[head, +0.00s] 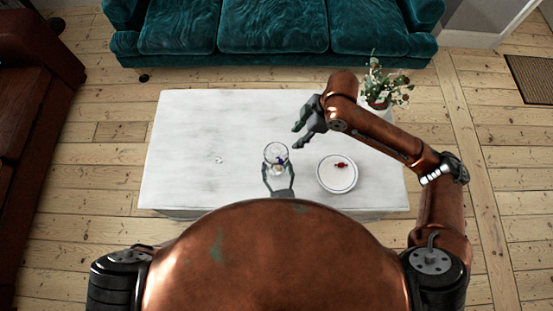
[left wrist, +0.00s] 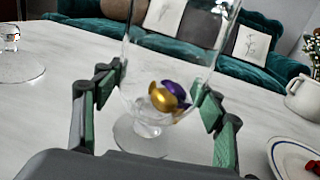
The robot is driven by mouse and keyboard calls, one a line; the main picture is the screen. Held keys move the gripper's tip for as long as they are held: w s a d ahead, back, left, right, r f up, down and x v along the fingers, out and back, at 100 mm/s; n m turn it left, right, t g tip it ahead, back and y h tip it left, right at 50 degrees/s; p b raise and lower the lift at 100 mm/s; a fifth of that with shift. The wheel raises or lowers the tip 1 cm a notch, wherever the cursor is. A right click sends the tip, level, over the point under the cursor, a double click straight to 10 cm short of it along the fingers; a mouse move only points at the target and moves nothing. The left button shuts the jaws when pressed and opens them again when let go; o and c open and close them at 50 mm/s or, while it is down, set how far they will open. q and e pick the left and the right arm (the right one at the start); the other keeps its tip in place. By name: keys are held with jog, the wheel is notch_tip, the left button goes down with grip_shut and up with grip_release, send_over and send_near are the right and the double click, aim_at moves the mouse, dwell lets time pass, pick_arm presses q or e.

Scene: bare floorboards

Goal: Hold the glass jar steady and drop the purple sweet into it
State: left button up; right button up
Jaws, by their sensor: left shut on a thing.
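The glass jar (head: 276,152) stands upright on the white table, and its clear bowl and foot show in the left wrist view (left wrist: 148,100). My left gripper (head: 278,182) is shut around the jar, with a finger on each side in the left wrist view (left wrist: 155,108). The purple sweet (left wrist: 177,90) lies inside the jar, beside and partly behind a gold sweet (left wrist: 161,97). My right gripper (head: 299,134) is above the table, behind and right of the jar, with its fingers apart and nothing between them.
A white plate (head: 337,186) with a red sweet (head: 341,165) is right of the jar. A clear glass piece (head: 219,160) lies on the table (head: 190,120) to the left. A plant (head: 385,80) stands at the far right corner. The table's left half is mostly clear.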

pick_arm(q)
jog(key=o, duration=1.8)
jog(key=shift+c, duration=0.2)
jog(key=shift+r, duration=0.15)
notch_tip(320, 180, up, 10)
jog(key=shift+f, duration=0.15)
